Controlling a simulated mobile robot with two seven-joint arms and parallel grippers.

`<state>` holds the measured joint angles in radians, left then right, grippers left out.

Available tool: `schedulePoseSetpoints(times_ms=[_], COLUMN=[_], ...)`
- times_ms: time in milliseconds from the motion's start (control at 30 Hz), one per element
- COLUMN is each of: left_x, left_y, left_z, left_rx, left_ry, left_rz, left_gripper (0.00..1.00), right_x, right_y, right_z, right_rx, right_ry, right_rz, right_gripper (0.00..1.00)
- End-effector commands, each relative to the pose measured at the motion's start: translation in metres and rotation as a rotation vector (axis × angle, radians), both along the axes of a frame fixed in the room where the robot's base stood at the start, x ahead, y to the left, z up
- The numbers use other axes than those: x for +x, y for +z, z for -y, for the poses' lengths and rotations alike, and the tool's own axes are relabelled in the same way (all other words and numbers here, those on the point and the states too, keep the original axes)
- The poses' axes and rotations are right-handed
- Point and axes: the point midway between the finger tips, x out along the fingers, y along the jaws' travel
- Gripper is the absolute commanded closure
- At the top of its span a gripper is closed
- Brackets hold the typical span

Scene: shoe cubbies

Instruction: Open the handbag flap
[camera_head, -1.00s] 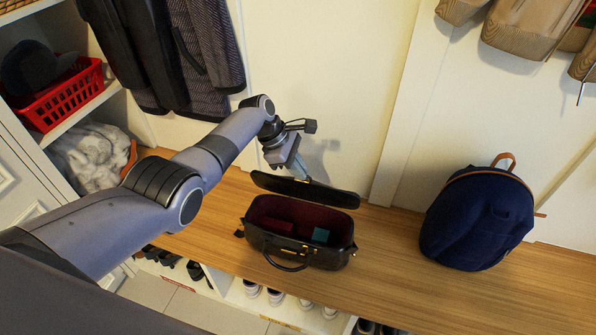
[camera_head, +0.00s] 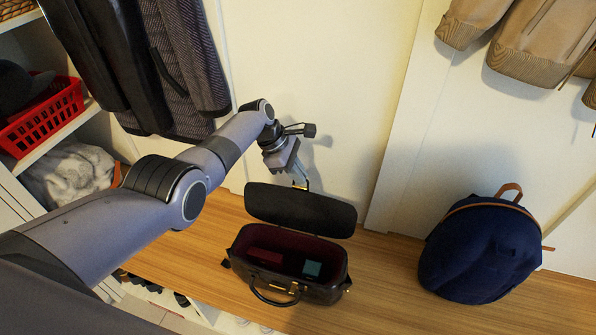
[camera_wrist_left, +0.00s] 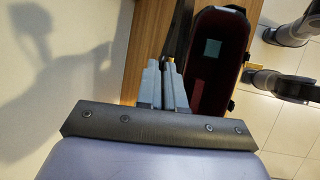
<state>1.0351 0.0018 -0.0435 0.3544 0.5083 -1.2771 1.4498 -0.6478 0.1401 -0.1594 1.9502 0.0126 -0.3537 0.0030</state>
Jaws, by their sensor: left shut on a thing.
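The black handbag (camera_head: 322,295) stands on the wooden bench with its mouth open, showing a dark red lining, a red item (camera_head: 266,257) and a teal item (camera_head: 312,268) inside. Its flap (camera_head: 300,211) is raised and tilted back at the wall side. My left gripper (camera_head: 301,184) is shut on the flap's upper edge, behind the bag. In the left wrist view the gripper fingers (camera_wrist_left: 165,66) are together beside the dark, edge-on flap (camera_wrist_left: 179,32); the open bag (camera_wrist_left: 221,14) is to their right. The exact contact is partly hidden. My right gripper is not identifiable.
A navy backpack (camera_head: 480,250) stands on the bench (camera_head: 385,280) to the right, with clear wood between it and the bag. The wall is close behind the flap. Coats (camera_head: 185,65) hang at upper left; a red basket (camera_head: 42,120) sits on a shelf.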

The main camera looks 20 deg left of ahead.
Motion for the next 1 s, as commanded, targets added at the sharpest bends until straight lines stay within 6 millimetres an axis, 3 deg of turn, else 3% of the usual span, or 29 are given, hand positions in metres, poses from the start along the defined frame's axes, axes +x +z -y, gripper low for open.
schedulePoseSetpoints(times_ms=[467,500,567,1000], left_x=[0.0,0.0,0.0,-0.001], left_y=[-0.002,-0.002,-0.001,0.009], left_z=[-0.001,-0.001,-0.001,-0.004], left_rx=[0.003,0.003,0.002,0.001], left_ry=[0.003,0.003,0.003,0.001], left_rz=[-0.001,-0.001,-0.001,0.0], left_gripper=[1.0,0.83,0.67,0.67], right_x=[0.0,-0.001,-0.001,-0.001], right_y=[-0.001,-0.001,-0.001,0.008], right_z=[0.0,0.0,0.0,0.0], right_rx=[0.0,0.0,0.0,-0.001], right_ry=[0.0,0.0,0.0,0.0], right_rz=[-0.002,-0.002,-0.002,-0.004], right_gripper=[1.0,1.0,1.0,1.0])
